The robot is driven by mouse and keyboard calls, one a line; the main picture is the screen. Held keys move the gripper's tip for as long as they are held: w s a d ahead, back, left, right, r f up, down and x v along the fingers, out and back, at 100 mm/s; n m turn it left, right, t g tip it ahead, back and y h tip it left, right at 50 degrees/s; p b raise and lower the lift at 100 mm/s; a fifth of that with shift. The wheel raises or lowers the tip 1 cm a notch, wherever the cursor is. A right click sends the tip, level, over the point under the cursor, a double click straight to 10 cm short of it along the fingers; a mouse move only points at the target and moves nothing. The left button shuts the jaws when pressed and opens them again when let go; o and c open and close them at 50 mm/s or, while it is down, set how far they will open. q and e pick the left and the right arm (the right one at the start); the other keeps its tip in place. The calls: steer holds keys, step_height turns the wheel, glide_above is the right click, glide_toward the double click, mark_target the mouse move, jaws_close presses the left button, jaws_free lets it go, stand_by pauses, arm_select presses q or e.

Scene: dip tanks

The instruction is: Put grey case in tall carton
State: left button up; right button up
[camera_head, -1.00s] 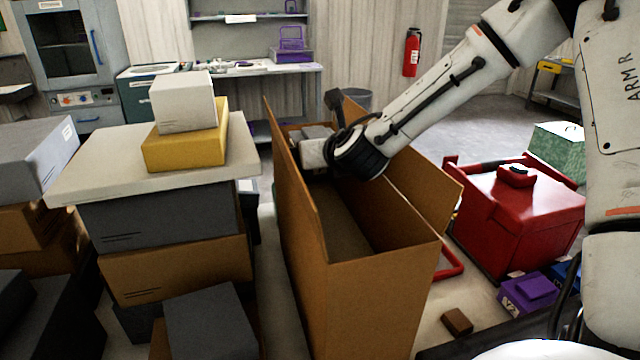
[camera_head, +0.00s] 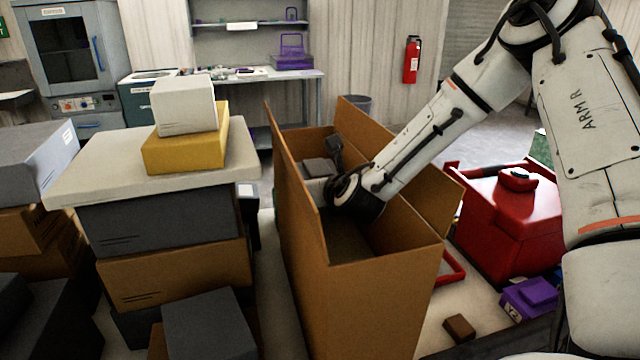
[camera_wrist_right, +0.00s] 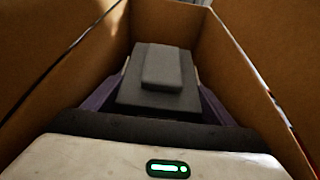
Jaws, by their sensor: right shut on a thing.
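The tall carton (camera_head: 375,305) is an open brown box with raised flaps, standing mid-view in the head view. My right arm reaches into its top from the right. The grey case (camera_head: 318,168) shows between the carton walls at the far end. In the right wrist view the grey case (camera_wrist_right: 160,88) is a dark block with a raised panel, between the purple-edged fingers of my right gripper (camera_wrist_right: 160,100), which is shut on it. Carton walls rise on both sides. The underside of the case and its gap to the carton floor are hidden. My left gripper is not in view.
Stacked boxes with a pale board (camera_head: 85,175), a yellow box (camera_head: 187,150) and a white box (camera_head: 183,105) stand left of the carton. A red container (camera_head: 505,225), a purple box (camera_head: 530,297) and a small brown block (camera_head: 459,327) are on the right.

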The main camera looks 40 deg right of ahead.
steer(key=shift+f+b, duration=0.4)
steer(key=shift+b, duration=0.05)
steer(key=o, duration=0.8)
steer(key=shift+r, duration=0.1)
steer(key=shift+r+p, duration=0.25)
steer(key=shift+p, duration=0.15)
steer(key=shift+r+p, duration=0.45)
steer(key=shift+p, duration=0.15)
steer(key=v, duration=0.6)
steer(key=b+v, duration=0.1)
steer(key=v, duration=0.5)
steer(key=shift+f, duration=0.25)
